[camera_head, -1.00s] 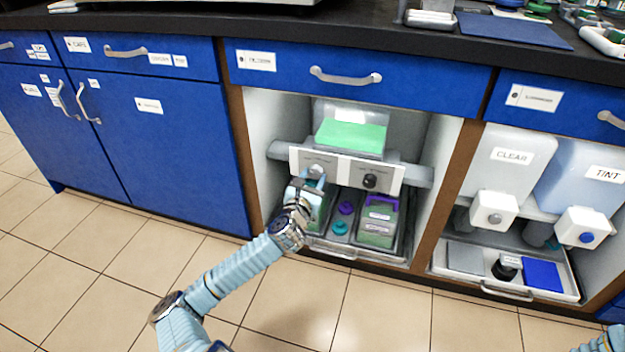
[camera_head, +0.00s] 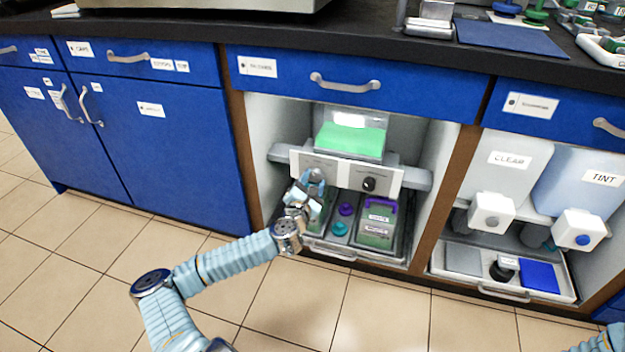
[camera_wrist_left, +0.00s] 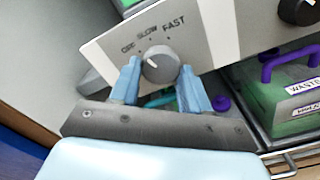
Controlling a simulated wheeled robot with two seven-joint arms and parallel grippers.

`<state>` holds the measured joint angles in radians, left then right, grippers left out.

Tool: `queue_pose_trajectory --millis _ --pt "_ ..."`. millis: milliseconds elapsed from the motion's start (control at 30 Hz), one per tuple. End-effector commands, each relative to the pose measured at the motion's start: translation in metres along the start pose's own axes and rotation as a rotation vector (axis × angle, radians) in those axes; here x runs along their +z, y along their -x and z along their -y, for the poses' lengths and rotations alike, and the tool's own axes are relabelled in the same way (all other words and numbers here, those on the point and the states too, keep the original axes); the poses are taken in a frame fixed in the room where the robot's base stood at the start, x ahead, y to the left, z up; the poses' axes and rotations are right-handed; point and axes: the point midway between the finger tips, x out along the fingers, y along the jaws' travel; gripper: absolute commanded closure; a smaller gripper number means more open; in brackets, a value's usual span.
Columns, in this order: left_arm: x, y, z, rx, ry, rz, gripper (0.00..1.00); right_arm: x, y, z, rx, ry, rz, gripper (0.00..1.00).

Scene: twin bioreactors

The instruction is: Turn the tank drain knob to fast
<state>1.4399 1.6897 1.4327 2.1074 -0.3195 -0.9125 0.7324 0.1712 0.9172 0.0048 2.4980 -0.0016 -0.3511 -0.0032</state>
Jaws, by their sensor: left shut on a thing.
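The tank drain knob (camera_wrist_left: 162,68) is a round grey dial on a white panel (camera_wrist_left: 112,42) marked OFF, SLOW and FAST. My left gripper (camera_wrist_left: 157,86) has one blue finger on each side of the knob and is shut on it. A small pale mark on the knob's face sits at its upper left, toward the OFF and SLOW side; FAST is at the upper right. In the head view my left gripper (camera_head: 314,180) reaches into the open cabinet bay and hides the knob. My right gripper is out of view.
A black knob (camera_head: 369,184) sits on the panel to the right. Above is a clear tank with green liquid (camera_head: 350,140). Below, a tray holds a green waste container (camera_head: 377,226) with a purple handle. CLEAR (camera_head: 513,165) and TINT (camera_head: 585,180) tanks stand to the right.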

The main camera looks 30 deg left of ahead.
Motion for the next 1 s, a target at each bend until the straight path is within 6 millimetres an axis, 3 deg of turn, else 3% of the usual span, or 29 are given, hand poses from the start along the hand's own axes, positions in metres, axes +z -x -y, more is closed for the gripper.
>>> queue_pose_trajectory --millis 1000 --pt "0.002 0.0 -0.003 -0.001 -0.934 0.002 0.85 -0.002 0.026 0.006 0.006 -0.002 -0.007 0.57"
